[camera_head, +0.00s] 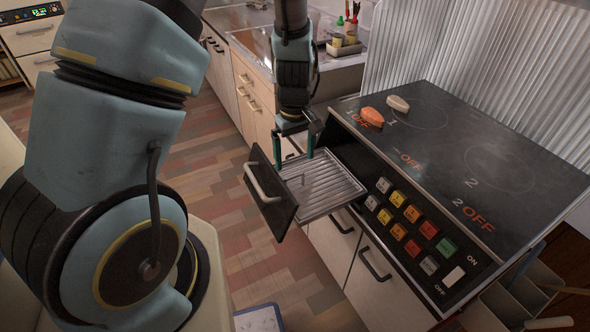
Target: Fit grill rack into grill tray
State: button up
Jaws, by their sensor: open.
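The grill drawer is pulled out from the stove's front, with its dark front panel (270,192) and light handle (262,183) at the left. The grill tray (328,211) extends from behind this panel toward the stove. The slatted metal grill rack (325,185) lies over the tray, within its outline as far as I can see. I cannot tell whether it sits fully down. My gripper (294,157) points down over the back left part of the tray, next to the panel. Its two teal fingers are apart, with no object visible between them. Their contact with the rack is unclear.
The stove (450,140) stands at right, with two food pieces, one orange (372,116) and one pale (398,103), on its dark top. Colored buttons (412,213) line its front. Cabinet handles (376,264) protrude below. A sink counter (345,82) is behind. Open floor lies left of the drawer.

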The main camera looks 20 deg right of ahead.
jog(key=shift+r, duration=1.55)
